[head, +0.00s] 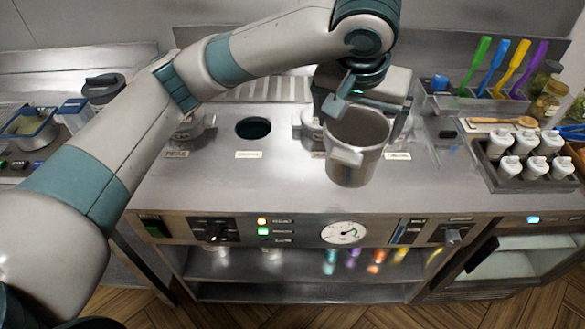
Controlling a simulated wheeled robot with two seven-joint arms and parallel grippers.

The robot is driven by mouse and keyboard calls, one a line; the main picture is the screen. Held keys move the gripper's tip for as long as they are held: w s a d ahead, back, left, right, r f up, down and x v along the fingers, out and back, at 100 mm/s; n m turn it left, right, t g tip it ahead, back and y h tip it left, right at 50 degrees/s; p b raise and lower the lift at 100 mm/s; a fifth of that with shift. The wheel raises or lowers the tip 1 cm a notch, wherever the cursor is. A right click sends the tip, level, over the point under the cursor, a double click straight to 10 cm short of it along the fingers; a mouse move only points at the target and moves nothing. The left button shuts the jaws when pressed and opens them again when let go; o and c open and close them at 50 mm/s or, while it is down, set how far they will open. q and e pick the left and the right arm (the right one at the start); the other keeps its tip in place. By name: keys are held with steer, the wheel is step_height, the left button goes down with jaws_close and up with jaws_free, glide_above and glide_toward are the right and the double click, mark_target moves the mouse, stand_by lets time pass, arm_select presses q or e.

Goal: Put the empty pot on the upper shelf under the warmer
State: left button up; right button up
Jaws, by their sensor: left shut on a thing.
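A steel pot (350,168) hangs tilted above the right part of the warmer top (240,190). Its open mouth faces up toward me, and the inside that shows looks empty. My left gripper (343,108) is shut on the pot's rim at its back left side. The upper shelf (300,266) under the warmer lies below the control panel. Several small coloured things and pale things stand at its back. My right gripper is not in view.
A round open well (253,128) sits in the warmer top, with a lidded pot (190,130) to its left. A rack of white shakers (525,160) and coloured-handled tools (490,68) stand at the right. A dial (343,232) and knobs line the front panel.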

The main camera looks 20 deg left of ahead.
arm_select(q)
steer(key=shift+d+r, duration=0.2)
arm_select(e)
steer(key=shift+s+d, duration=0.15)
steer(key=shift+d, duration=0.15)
arm_select(q)
steer(key=w+a+f+p, duration=0.2)
steer(key=a+f, duration=0.5)
steer(key=a, duration=0.4)
steer(key=shift+a+p, duration=0.25)
steer(key=shift+p, duration=0.1)
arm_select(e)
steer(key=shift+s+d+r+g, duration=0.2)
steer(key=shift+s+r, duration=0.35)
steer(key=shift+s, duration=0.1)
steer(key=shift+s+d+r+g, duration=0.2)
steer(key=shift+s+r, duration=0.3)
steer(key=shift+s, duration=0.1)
arm_select(q)
steer(key=shift+f, duration=0.1)
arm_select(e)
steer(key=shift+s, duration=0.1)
